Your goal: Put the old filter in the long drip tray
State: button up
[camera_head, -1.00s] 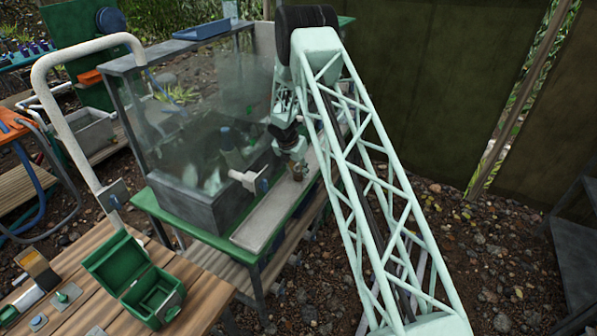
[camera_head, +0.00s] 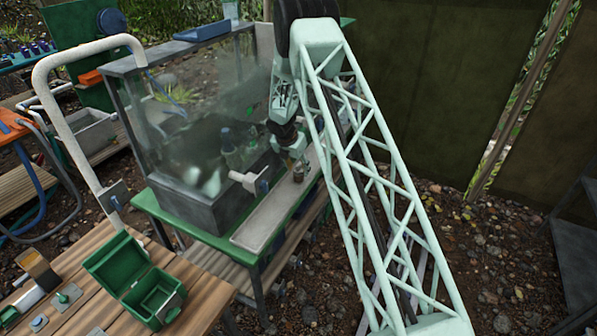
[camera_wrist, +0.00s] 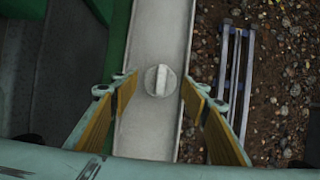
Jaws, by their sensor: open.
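The long drip tray (camera_head: 264,224) is a narrow pale grey trough along the right edge of the green bench; it also runs down the middle of the wrist view (camera_wrist: 160,28). A round pale grey piece with a raised bar across it, apparently the old filter (camera_wrist: 161,80), shows over the tray floor in the wrist view. I cannot tell whether it touches the floor. My gripper (camera_wrist: 160,88) is open, with one yellow-padded finger on each side of the round piece and visible gaps. In the head view my gripper (camera_head: 298,168) is low over the tray, and the piece is not clearly visible.
A clear-walled tank (camera_head: 190,130) stands left of the tray, with a white pipe valve (camera_head: 245,181) reaching toward it. An open green box (camera_head: 150,285) sits on the wooden table at front left. Gravelly ground lies right of the bench.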

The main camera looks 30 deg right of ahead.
jog(key=v, duration=0.9)
jog(key=shift+r+p, duration=0.2)
jog(key=shift+p, duration=0.15)
jog(key=shift+a+r, duration=0.1)
dwell(0.3)
